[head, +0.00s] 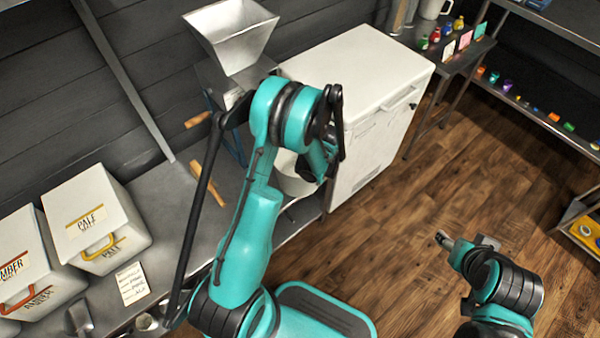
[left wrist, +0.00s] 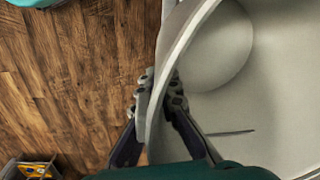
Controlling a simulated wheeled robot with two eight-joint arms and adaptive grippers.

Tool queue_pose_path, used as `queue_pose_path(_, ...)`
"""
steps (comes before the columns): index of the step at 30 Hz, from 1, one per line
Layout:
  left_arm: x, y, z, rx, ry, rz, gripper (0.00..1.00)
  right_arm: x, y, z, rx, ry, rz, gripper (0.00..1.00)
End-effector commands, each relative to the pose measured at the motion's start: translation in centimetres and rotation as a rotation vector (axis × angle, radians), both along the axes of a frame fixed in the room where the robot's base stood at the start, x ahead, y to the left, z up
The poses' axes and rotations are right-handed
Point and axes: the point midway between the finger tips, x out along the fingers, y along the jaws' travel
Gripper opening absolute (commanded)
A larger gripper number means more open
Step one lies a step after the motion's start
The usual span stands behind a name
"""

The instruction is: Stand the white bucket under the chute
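The white bucket (head: 293,180) is at the mill bench's front edge, beside the white cabinet, partly hidden by my left arm. In the left wrist view its pale inside (left wrist: 275,75) fills the right. My left gripper (head: 322,163) is at the bucket's right side. In the left wrist view the left gripper (left wrist: 159,92) has one finger outside and one inside the wall, closed on the rim. A mill with a pale hopper (head: 232,35) stands behind; its chute is hidden by my arm. My right gripper (head: 460,243) is over the floor, its opening unclear.
The white cabinet (head: 362,95) stands right of the bucket. PALE (head: 95,220) and AMBER (head: 35,268) bins, a paper list (head: 132,283) and a scoop (head: 80,317) are on the left bench. Shelves line the right; the wood floor (head: 420,195) between is clear.

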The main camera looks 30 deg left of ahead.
Motion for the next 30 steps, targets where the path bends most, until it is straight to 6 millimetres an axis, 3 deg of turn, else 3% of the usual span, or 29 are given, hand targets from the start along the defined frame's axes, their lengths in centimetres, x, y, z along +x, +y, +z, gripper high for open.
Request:
queue_pose_path(3,1.0,3.2,-0.2,0.000,0.000,0.005,0.00,0.0,0.0,-0.9,0.000,0.000,0.000,0.54)
queue_pose_path(6,1.6,5.0,-0.2,0.000,-0.001,0.004,0.00,0.0,0.0,-1.3,0.000,0.000,0.000,0.54)
queue_pose_path(16,2.5,7.9,-0.1,0.000,-0.001,0.002,0.00,0.0,0.0,-1.9,0.000,0.000,0.000,0.54)
queue_pose_path(22,2.5,7.9,-3.5,0.000,-0.002,-0.001,0.00,0.0,0.0,-4.1,0.000,0.000,0.000,0.54)
queue_pose_path(30,2.5,7.8,-3.5,0.000,-0.001,0.000,0.00,0.0,0.0,-3.8,0.000,0.000,0.000,0.54)
